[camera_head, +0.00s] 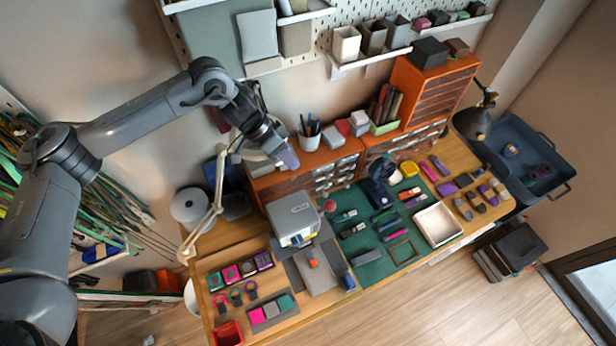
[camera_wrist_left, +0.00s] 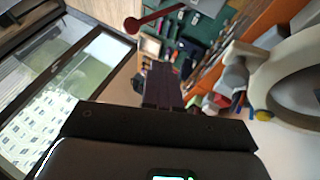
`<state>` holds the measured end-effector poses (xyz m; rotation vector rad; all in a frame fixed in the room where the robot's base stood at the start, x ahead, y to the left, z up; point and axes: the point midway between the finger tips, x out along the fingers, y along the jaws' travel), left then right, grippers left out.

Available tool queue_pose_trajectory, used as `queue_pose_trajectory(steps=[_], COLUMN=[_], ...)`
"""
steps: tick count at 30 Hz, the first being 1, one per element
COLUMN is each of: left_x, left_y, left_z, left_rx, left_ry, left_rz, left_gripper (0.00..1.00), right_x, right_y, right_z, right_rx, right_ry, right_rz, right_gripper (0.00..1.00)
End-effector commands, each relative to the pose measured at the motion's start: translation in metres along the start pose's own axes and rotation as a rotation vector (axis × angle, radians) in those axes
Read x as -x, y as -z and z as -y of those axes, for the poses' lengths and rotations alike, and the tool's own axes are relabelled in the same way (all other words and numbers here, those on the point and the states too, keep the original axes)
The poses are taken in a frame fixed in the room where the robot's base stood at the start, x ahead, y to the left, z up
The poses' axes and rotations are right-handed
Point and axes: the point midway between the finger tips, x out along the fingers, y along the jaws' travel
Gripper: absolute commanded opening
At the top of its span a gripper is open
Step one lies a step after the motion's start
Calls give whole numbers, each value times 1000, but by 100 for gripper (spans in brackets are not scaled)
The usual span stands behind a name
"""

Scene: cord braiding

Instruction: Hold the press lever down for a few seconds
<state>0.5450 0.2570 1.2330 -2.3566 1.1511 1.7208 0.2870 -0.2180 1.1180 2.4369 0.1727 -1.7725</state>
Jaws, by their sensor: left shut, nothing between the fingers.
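The press (camera_head: 293,220) is a grey boxy machine standing on the table, left of the green mat. Its lever ends in a dull red round knob (camera_head: 329,205) on the right side of the press. In the left wrist view the red lever knob (camera_wrist_left: 132,25) shows at the top, beyond the fingertips. My left gripper (camera_head: 287,160) is above and behind the press, pointing down. Its dark fingers (camera_wrist_left: 160,78) are together, with nothing between them, and look apart from the lever. My right gripper is in neither view.
A cream lamp arm (camera_head: 212,212) stands close left of my left gripper; its pale ring (camera_wrist_left: 300,75) shows at the right of the wrist view. Orange drawers (camera_head: 340,150) stand behind the press. The green mat (camera_head: 375,268) holds several small tools. A white tray (camera_head: 438,224) sits right.

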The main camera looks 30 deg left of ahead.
Motion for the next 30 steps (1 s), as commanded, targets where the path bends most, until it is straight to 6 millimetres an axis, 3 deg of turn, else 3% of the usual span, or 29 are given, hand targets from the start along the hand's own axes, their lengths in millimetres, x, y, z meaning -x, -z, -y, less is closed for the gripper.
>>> queue_pose_trajectory(steps=[8,18,30], left_x=[-34,-96,-118], left_y=[0,0,-3], left_z=[-2,-2,-31], left_rx=[0,0,0], left_ry=[-3,-2,-1], left_rz=[3,3,1], left_gripper=[0,0,0], right_x=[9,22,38], right_y=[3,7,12], right_z=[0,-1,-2], right_rx=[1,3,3], right_ry=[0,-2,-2], right_rz=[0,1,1], right_gripper=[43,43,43])
